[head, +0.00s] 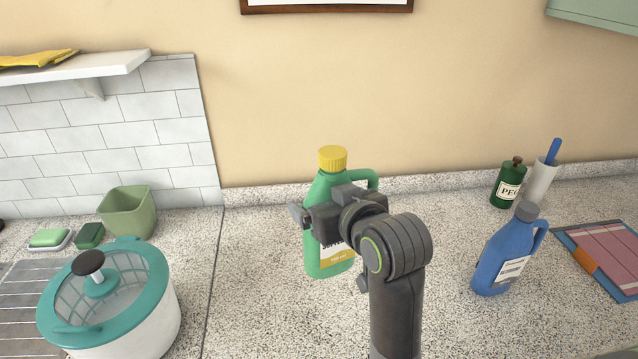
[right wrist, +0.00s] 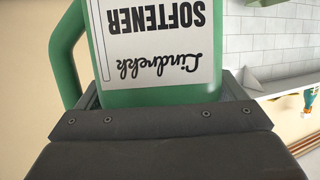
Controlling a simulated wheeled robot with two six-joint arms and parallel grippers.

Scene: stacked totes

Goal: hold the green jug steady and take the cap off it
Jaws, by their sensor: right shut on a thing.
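The green jug (head: 318,262) is upright at the middle of the counter, with its handle to the right. Its base looks to be on the counter. The yellow cap (head: 332,158) is on its top. My right gripper (head: 324,208) is shut on the jug's body below the cap and hides part of its front. In the right wrist view the jug (right wrist: 150,98) fills the space between the fingers, with its white softener label upside down. My left gripper is not in view.
A salad spinner (head: 135,325) stands at the front left, near a green tub (head: 128,212) and sponges. The counter left of the green jug is clear.

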